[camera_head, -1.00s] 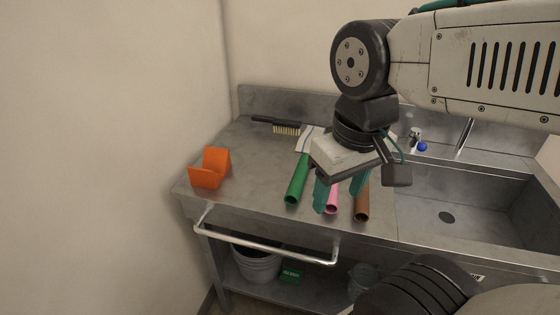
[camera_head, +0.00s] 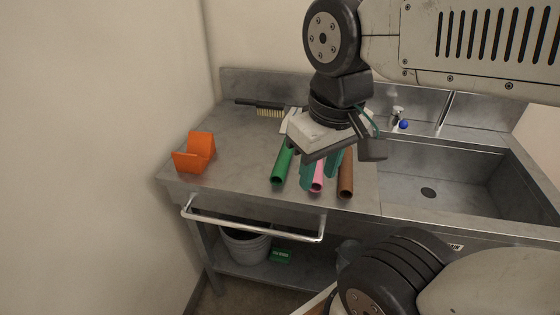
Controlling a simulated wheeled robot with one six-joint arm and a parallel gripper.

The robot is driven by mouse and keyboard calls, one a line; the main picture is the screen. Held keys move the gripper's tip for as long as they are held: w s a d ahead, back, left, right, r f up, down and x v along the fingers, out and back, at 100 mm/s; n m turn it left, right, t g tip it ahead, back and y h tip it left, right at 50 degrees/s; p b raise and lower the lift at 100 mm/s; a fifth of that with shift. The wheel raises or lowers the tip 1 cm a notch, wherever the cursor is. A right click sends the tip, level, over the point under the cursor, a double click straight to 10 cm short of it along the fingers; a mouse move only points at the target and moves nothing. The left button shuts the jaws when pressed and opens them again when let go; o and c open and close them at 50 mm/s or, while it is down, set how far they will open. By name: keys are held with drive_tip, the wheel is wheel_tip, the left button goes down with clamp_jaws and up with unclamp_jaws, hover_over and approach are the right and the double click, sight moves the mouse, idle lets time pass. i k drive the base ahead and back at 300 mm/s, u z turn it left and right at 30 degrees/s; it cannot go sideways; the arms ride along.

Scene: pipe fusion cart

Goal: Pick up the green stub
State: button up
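The green stub (camera_head: 283,165) is a short green tube lying on the steel counter, its open end toward the front edge. A pink stub (camera_head: 317,186) and a brown stub (camera_head: 346,175) lie to its right. My gripper (camera_head: 320,172) points down over the pink stub, just right of the green one. Its two teal fingers are spread apart with a gap between them. The gripper body hides the back part of the pink stub. I cannot tell how high the fingertips are above the counter.
An orange V-shaped holder (camera_head: 195,152) stands at the counter's left. A brush (camera_head: 266,108) lies at the back. A sink (camera_head: 430,185) is to the right. A rail (camera_head: 250,228) runs along the front, above a grey bucket (camera_head: 245,246). The counter between holder and green stub is clear.

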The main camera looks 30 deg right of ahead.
sight(280, 169)
drive_tip(key=u, duration=0.8)
drive_tip(key=k, duration=1.05)
drive_tip(key=u, duration=0.9)
drive_tip(key=i, duration=1.35)
drive_tip(key=z, duration=1.65)
drive_tip(key=i, duration=0.7)
drive_tip(key=z, duration=0.8)
